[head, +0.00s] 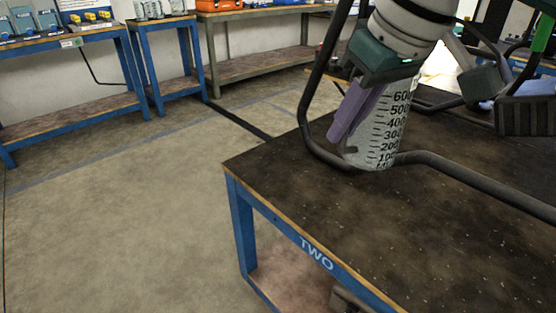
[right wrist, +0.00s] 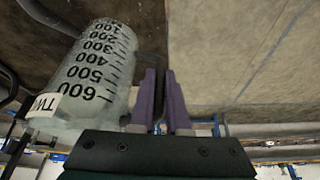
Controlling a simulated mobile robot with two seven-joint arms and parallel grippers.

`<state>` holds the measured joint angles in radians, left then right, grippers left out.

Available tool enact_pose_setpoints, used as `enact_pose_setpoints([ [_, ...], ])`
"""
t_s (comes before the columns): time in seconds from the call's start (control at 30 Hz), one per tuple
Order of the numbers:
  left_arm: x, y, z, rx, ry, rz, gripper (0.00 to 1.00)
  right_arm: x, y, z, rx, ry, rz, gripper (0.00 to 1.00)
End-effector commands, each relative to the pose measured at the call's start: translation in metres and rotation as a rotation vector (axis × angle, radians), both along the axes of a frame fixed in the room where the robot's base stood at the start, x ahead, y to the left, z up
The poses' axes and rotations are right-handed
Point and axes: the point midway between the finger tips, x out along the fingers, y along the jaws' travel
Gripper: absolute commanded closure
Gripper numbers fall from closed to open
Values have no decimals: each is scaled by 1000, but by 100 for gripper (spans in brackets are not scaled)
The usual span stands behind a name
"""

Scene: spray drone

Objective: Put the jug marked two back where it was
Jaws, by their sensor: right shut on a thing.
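The jug marked two (head: 382,135) is a clear measuring jug with black volume marks. In the right wrist view its label (right wrist: 45,103) reads "TW", the rest cut off or hidden. My right gripper (head: 340,135) has purple fingers, shut at the jug's side, apparently on its handle; the fingers (right wrist: 160,75) hide the grip itself. The jug is slightly tilted, over the dark-topped table marked TWO (head: 300,215), beside a black tube frame (head: 309,110). I cannot tell whether its base touches the tabletop. My left gripper is not in view.
Black tubing (head: 470,178) also runs right across the table, with a dark ribbed block (head: 525,115) at the right edge. A small blue stand (head: 165,22) at the back holds several jugs. A blue bench (head: 60,45) stands at left. The floor between is clear.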

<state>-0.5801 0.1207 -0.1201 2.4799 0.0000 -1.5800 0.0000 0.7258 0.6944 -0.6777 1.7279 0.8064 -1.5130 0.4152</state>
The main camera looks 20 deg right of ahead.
Motion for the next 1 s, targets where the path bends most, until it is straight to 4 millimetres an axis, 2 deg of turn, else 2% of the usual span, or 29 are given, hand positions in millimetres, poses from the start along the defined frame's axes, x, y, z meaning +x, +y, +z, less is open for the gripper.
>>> enact_pose_setpoints([
  [0.03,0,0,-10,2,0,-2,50,-1,0,-22,1,6,0,100],
  [0.1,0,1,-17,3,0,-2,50,-1,0,-43,0,6,-1,100],
  [0.33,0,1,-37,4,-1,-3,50,-1,1,-103,2,2,0,100],
  [0.43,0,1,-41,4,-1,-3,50,-1,1,-117,1,2,-1,100],
  [0.67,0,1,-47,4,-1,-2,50,-1,1,-134,2,3,1,100],
  [0.83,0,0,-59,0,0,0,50,-1,1,-163,1,2,1,100],
  [1.0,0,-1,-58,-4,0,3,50,0,1,-164,2,-1,2,100],
])
